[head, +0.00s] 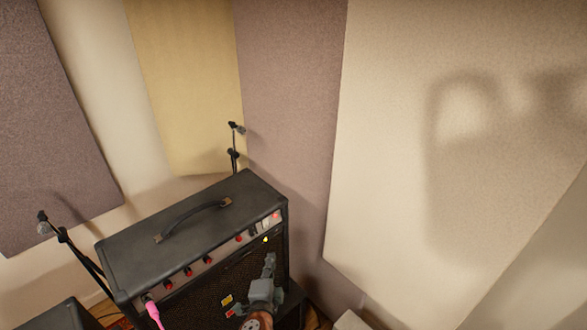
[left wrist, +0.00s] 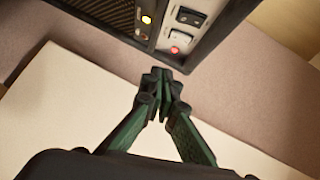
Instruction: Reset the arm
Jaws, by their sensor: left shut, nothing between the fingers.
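My left gripper (head: 269,265) is in front of the right end of the black amplifier (head: 190,230) in the head view. In the left wrist view the gripper's green fingers (left wrist: 163,85) meet at their tips, with nothing between them. The tips point toward the amplifier's control panel (left wrist: 165,30), which has a lit yellow lamp (left wrist: 146,19), a switch (left wrist: 189,17) and a red-lit switch (left wrist: 178,45). A small gap seems to show between the tips and the panel, though the exact distance is hard to tell. My right gripper is in neither view.
A pink plug (head: 152,311) is at the panel's left end. Microphone stands rise at the left (head: 75,250) and behind the amplifier (head: 234,150). Another dark cabinet (head: 60,316) is at lower left. Padded wall panels (head: 430,150) close in the back and right.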

